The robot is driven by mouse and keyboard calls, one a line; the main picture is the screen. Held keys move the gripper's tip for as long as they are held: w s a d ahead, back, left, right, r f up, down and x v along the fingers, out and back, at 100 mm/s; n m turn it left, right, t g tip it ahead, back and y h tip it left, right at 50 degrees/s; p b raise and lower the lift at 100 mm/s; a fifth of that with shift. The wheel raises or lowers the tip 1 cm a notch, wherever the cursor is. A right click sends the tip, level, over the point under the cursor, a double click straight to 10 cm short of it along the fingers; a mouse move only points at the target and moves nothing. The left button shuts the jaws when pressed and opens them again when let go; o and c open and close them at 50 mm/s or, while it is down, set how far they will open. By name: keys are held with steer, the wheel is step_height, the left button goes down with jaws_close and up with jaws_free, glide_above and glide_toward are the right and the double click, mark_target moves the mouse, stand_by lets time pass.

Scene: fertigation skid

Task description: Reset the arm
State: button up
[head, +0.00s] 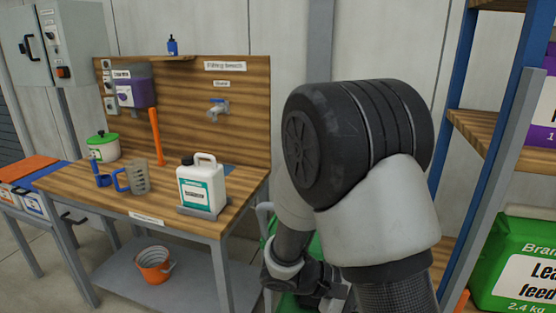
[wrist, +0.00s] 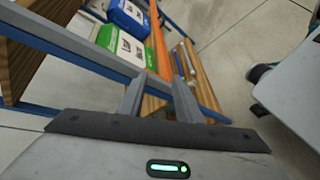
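My arm fills the middle right of the head view, folded, with its large dark joint in front of the wall. My gripper (wrist: 159,84) shows in the wrist view with its two grey fingers apart and nothing between them. In the head view only part of the hand shows, low beside the arm, and its fingers are not clear there. The filling bench (head: 165,203) stands left of my arm, and the gripper is off to the bench's right side.
A white jug (head: 201,188), a measuring jug (head: 138,178) and a green-lidded tub (head: 103,148) stand on the bench. An orange bucket (head: 154,264) is on its lower shelf. A rack (head: 487,125) with a green bag (head: 515,265) stands close on the right.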

steer(key=s+a+r+m+t+y, duration=0.3)
steer(key=s+a+r+y, duration=0.2)
steer(key=r+y, duration=0.2)
steer(key=s+a+r+m+t+y, duration=0.3)
steer(key=s+a+r+y, duration=0.15)
steer(key=r+y, duration=0.2)
step_height(320, 180, up, 17)
steer(key=p, duration=1.6)
steer(key=shift+r, duration=0.15)
steer(key=shift+a, duration=0.1)
